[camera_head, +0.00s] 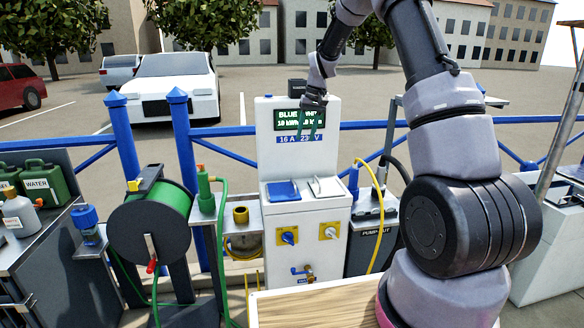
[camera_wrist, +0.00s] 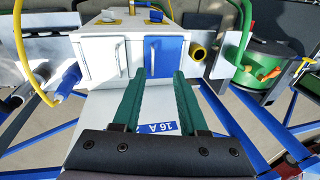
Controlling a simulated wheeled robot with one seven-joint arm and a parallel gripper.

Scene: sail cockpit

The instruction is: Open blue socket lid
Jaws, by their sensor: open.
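The blue socket lid (camera_head: 283,190) lies on the sloping top of the white power pedestal (camera_head: 306,225), left of a white lid (camera_head: 326,187). It appears closed. In the wrist view, seen from the opposite way up, the blue lid (camera_wrist: 165,56) has a pale bar handle and lies just beyond my fingertips. My gripper (camera_head: 312,132) hangs in front of the pedestal's display panel, above the lids. Its green fingers (camera_wrist: 160,80) are apart with nothing between them. The fingertips point toward the blue lid; contact is not visible.
A blue knob (camera_head: 288,236) and another knob on yellow plates sit below the lids. A green hose reel (camera_head: 150,232) stands left, a yellow hose (camera_head: 376,215) right. A blue railing (camera_head: 365,125) runs behind. A wooden surface (camera_head: 315,307) is in front.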

